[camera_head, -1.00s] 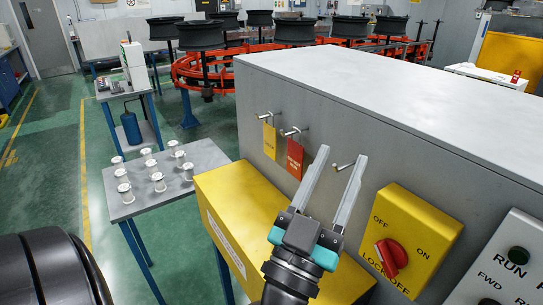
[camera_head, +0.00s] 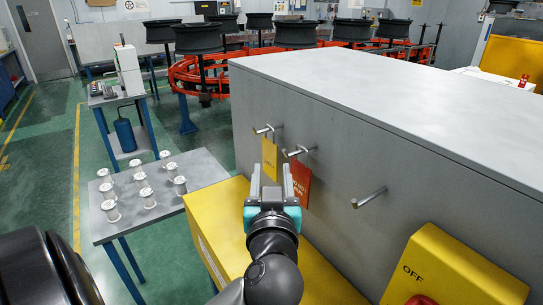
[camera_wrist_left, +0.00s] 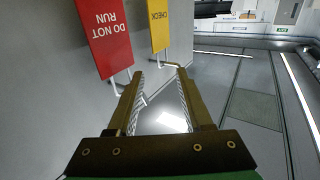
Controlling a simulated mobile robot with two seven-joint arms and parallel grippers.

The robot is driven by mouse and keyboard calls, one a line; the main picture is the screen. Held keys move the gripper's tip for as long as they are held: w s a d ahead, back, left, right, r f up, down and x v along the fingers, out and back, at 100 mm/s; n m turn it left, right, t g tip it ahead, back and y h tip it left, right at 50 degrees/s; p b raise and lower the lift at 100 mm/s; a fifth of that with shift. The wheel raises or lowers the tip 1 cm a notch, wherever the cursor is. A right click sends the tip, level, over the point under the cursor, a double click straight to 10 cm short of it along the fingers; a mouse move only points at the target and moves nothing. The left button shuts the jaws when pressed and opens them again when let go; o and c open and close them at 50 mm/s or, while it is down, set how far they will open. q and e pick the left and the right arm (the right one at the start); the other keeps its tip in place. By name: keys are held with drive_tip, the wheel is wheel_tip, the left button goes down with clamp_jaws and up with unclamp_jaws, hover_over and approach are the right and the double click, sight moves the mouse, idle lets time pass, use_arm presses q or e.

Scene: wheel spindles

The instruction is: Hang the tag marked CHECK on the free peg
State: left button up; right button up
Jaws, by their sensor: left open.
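The yellow tag marked CHECK (camera_head: 269,156) hangs on the left peg (camera_head: 267,128) of the grey cabinet side. In the left wrist view the CHECK tag (camera_wrist_left: 159,24) appears upside down, just beyond the fingertips. The red DO NOT RUN tag (camera_head: 302,182) hangs on the middle peg (camera_head: 298,151); it also shows in the wrist view (camera_wrist_left: 105,35). The right peg (camera_head: 369,197) is bare. My left gripper (camera_head: 271,174) is open and empty, its fingers pointing toward the CHECK tag, apart from it. My right gripper is not in view.
A yellow box (camera_head: 235,228) lies below the pegs under my left arm. A yellow lockoff switch panel (camera_head: 460,268) sits right of the bare peg. A small table (camera_head: 205,166) with several white spools stands at left. The grey cabinet top (camera_head: 380,85) is clear.

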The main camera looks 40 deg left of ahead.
sight(272, 146)
use_arm(q)
drive_tip(key=x, duration=1)
drive_tip(key=shift+w+a, duration=0.2)
drive_tip(key=shift+c, duration=0.3)
clamp_jaws()
idle(0.7)
